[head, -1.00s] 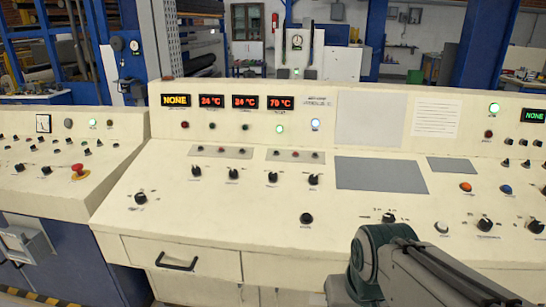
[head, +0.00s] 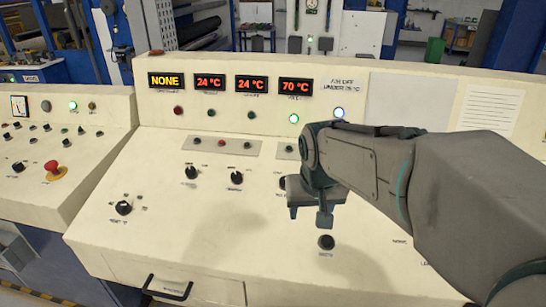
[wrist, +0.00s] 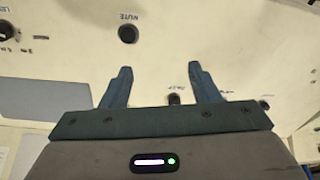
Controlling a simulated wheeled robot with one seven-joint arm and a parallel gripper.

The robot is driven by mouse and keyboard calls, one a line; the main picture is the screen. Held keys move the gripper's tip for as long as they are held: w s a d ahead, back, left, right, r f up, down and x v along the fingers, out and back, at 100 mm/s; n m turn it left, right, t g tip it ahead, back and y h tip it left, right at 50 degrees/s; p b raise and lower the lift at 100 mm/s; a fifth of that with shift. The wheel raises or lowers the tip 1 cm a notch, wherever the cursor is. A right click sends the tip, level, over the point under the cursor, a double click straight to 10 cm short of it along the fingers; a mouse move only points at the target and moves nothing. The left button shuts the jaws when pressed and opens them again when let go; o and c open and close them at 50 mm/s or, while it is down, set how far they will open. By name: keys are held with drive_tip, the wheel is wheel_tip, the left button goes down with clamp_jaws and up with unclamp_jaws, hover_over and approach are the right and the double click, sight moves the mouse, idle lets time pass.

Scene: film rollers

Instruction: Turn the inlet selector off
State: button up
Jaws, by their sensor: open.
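Several black rotary knobs sit on the cream sloped panel. I cannot read which one is the inlet selector. One knob with position marks (head: 123,208) is at the lower left of the panel, well left of my gripper. Two more knobs (head: 191,173) (head: 236,177) are in the middle row. My gripper (head: 309,214) is open and empty above the panel, just above the knob marked MUTE (head: 326,242); that MUTE knob also shows in the wrist view (wrist: 128,33). In the wrist view a small knob (wrist: 175,99) appears between the spread fingers, beyond them. My arm hides the panel's right part.
Red-orange displays (head: 251,83) and small lamps line the upright back panel. A red emergency button (head: 53,169) stands on the left console. A drawer handle (head: 168,288) is below the front edge. The panel's lower middle is clear.

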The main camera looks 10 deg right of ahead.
drive_tip(key=w+a+m+p, duration=0.1)
drive_tip(key=w+a, duration=0.1)
drive_tip(key=w, duration=1.8)
drive_tip(key=shift+t+h, duration=0.4)
drive_tip(key=shift+t, duration=0.1)
drive_tip(key=x, duration=0.4)
drive_tip(key=p+x, duration=0.1)
drive_tip(key=x, duration=0.8)
drive_tip(key=shift+w+p, duration=0.3)
drive_tip(key=shift+w, duration=0.05)
drive_tip(key=shift+r, duration=0.1)
drive_tip(key=c, duration=1)
